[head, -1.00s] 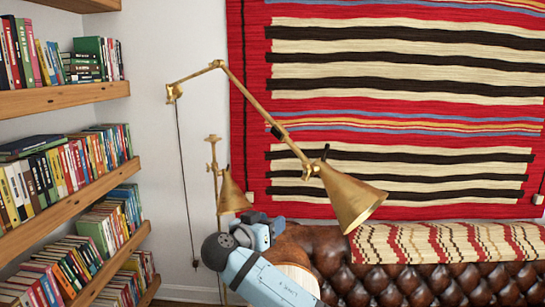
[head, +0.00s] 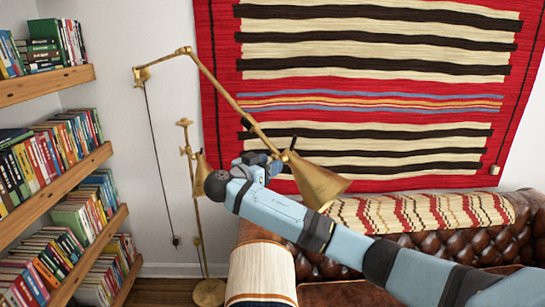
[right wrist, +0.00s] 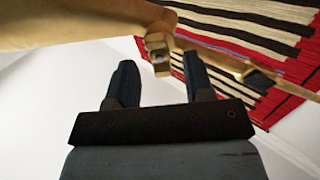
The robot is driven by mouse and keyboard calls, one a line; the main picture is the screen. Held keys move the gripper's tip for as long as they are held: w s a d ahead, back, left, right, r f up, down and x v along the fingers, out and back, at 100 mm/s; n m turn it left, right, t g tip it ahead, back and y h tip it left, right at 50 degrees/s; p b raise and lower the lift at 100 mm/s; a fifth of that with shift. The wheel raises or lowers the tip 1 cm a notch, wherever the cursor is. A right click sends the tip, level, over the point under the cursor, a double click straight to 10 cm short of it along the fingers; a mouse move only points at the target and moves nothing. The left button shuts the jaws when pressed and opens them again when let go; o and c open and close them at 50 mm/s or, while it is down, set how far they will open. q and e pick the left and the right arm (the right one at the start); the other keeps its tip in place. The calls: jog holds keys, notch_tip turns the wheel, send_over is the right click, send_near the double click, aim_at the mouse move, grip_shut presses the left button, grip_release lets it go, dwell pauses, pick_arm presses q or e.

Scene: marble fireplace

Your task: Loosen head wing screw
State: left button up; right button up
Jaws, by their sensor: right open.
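The brass wall lamp has a cone-shaped head (head: 318,182) hanging at the end of its slanting arm (head: 218,84). A small dark wing screw (head: 293,143) stands up at the joint behind the head. My right gripper (head: 258,160) is just left of this joint, below the lamp arm. In the right wrist view my right gripper (right wrist: 158,62) is open, with two dark fingers apart and nothing held. The brass head joint (right wrist: 158,48) shows beyond and between the fingertips. The dark wing screw cannot be made out clearly there. My left gripper is not in view.
A brass floor lamp (head: 190,160) stands close behind my right gripper. A striped rug (head: 370,90) hangs on the wall. A brown leather sofa (head: 420,243) is below, and bookshelves (head: 60,175) are at the left. The wall between the shelves and rug is mostly clear.

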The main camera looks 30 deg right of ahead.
jog(key=shift+x, duration=0.95)
jog(key=shift+c, duration=0.2)
jog(key=shift+a, duration=0.1)
grip_shut()
